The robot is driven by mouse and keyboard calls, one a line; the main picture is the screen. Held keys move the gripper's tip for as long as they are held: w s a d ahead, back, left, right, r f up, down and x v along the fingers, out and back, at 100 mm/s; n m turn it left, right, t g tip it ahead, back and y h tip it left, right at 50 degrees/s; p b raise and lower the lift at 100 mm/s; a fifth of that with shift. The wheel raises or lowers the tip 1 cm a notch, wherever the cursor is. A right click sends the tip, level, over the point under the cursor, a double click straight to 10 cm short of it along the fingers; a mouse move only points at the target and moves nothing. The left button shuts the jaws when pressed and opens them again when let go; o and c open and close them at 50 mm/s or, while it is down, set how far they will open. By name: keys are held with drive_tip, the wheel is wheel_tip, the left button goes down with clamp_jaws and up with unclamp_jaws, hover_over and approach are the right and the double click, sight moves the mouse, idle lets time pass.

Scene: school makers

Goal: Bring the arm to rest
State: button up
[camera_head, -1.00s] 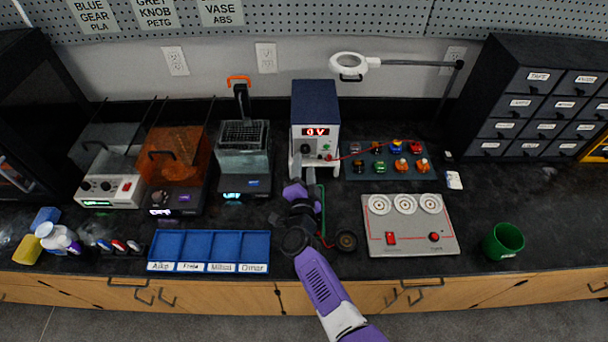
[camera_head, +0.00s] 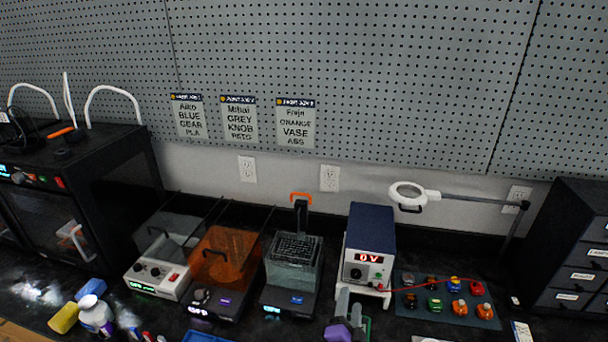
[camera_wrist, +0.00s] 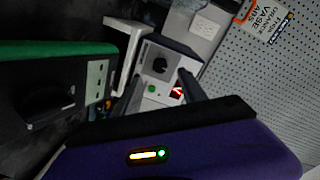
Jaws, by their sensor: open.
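My gripper (camera_head: 343,304) is at the bottom of the head view, its grey fingers just in front of the power supply (camera_head: 368,245). Only the purple wrist and the fingers show; the rest of my arm is below the frame. In the wrist view the two dark fingers (camera_wrist: 158,92) stand apart with nothing between them. The power supply's front, with a black knob, a green button and a red display, shows beyond them in the wrist view (camera_wrist: 157,68). I cannot tell whether the fingers touch it. Its display reads 0V in the head view.
A green-edged dark device (camera_wrist: 50,90) is close at left in the wrist view. Several bench machines, including an orange-covered one (camera_head: 222,262), stand left. A magnifier lamp (camera_head: 410,195) reaches over the back right.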

drive_tip(key=s+r+n+t+y, duration=0.45)
drive_tip(key=r+n, duration=0.25)
drive_tip(key=r, duration=0.3)
drive_tip(key=s+d+n+g+b, duration=0.1)
drive_tip(key=s+n+g+b, duration=0.2)
drive_tip(key=s, duration=1.8)
drive_tip(key=s+d+n+g+y+b, duration=0.1)
drive_tip(key=s+d+n+g+b, duration=0.1)
drive_tip(key=s, duration=2)
drive_tip(key=f+n+g+b, duration=0.1)
drive_tip(key=n+b, duration=0.1)
drive_tip(key=n, duration=0.1)
drive_tip(key=shift+s, duration=0.15)
